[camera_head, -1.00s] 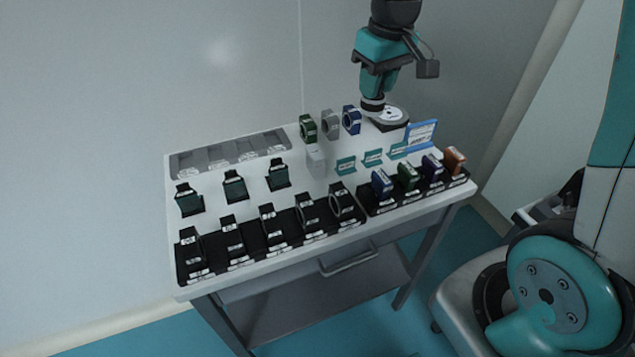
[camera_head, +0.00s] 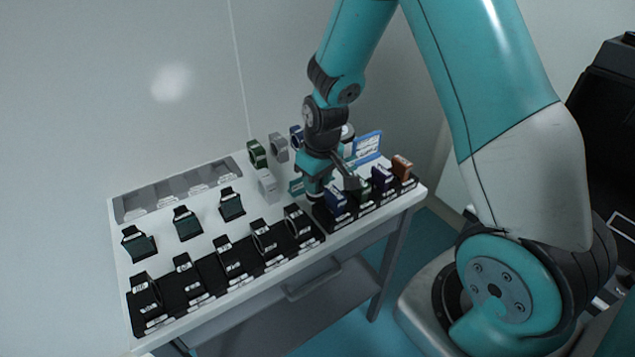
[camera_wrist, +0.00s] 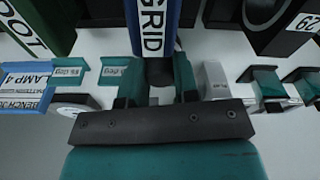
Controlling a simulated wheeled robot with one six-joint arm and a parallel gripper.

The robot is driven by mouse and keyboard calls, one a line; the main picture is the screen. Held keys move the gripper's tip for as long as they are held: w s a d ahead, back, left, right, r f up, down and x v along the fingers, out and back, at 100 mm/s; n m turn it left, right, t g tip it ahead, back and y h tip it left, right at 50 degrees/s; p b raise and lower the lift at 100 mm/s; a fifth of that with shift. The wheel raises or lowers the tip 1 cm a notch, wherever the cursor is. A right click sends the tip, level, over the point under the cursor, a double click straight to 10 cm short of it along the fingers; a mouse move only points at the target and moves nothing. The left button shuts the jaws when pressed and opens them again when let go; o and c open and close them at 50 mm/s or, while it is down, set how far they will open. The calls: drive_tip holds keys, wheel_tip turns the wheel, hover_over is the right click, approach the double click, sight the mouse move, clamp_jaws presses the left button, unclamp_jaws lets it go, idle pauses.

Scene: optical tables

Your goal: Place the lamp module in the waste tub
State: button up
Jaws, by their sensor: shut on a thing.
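My gripper (camera_head: 322,190) is down at the front right of the white table, at the left end of the short black rack. In the wrist view my gripper (camera_wrist: 158,85) has its two fingers closed on a blue module with a white GRID label (camera_wrist: 152,28). This blue module also shows in the head view (camera_head: 336,201), partly hidden by my gripper; whether it still sits in its slot I cannot tell. A blue-framed sign reading LAMP 4 (camera_wrist: 24,85) stands at left in the wrist view. No waste tub is clearly in view.
Green (camera_head: 360,188), navy (camera_head: 382,178) and orange (camera_head: 402,167) modules stand right of my gripper. A longer black rack (camera_head: 210,290) holds several ring mounts along the front. A grey compartment tray (camera_head: 130,207) lies at back left.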

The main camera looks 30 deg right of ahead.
drive_tip(key=shift+f, duration=0.5)
drive_tip(key=shift+f, duration=0.1)
drive_tip(key=o, duration=1)
drive_tip(key=shift+c, duration=0.2)
